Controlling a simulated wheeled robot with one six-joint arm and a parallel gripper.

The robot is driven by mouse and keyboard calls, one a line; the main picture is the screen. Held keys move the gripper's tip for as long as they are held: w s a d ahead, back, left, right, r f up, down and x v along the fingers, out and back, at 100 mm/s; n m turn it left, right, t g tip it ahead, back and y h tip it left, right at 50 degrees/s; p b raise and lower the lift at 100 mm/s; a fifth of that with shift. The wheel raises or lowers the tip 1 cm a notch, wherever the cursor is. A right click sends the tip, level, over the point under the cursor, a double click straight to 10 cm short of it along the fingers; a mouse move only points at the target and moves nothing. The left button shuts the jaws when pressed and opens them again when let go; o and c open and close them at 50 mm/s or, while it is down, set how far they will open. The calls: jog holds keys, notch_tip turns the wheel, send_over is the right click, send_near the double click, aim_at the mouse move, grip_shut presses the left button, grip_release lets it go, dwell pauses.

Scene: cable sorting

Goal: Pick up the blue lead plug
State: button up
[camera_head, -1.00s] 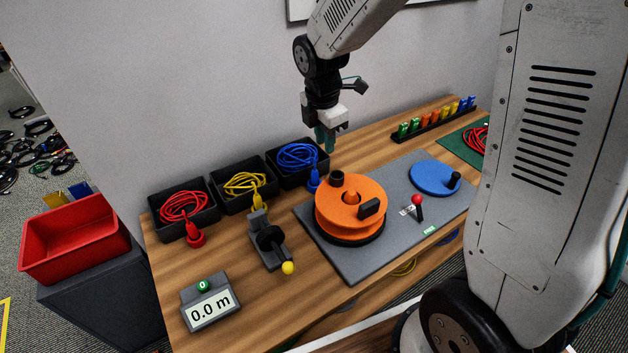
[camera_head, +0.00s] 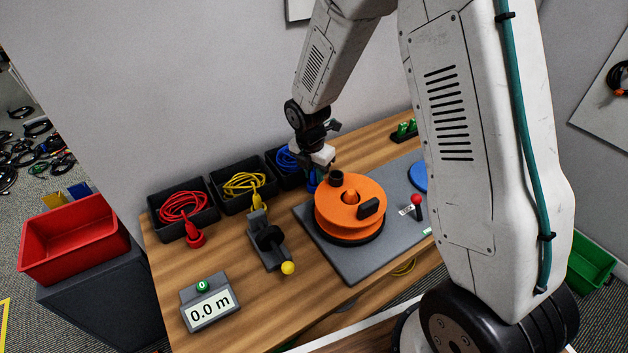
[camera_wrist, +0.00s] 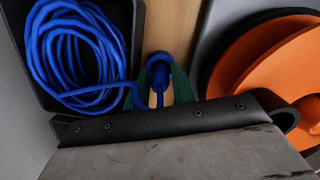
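The blue lead plug (camera_wrist: 158,68) stands on the wood in front of the blue lead's bin, and its cord runs left to the blue coil (camera_wrist: 75,55). My gripper (camera_wrist: 160,84) is down over the plug, one green finger on each side of it. The fingers look spread, with the plug between them; whether they touch it is hard to tell. In the head view the blue plug (camera_head: 312,187) shows only partly below my gripper (camera_head: 314,174), which hides most of its fingers and part of the coil there.
The orange reel (camera_head: 350,212) stands close to the right of my gripper on a grey plate. The black bin (camera_wrist: 137,40) is close on the left. Yellow (camera_head: 243,184) and red (camera_head: 182,206) coils lie in bins further left. A clamp with a yellow knob (camera_head: 288,268) stands in front.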

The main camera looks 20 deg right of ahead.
aim_at(314, 170)
grip_shut()
jog(key=shift+r, duration=0.1)
notch_tip(314, 170, up, 10)
jog(key=shift+f, duration=0.1)
dwell(0.4)
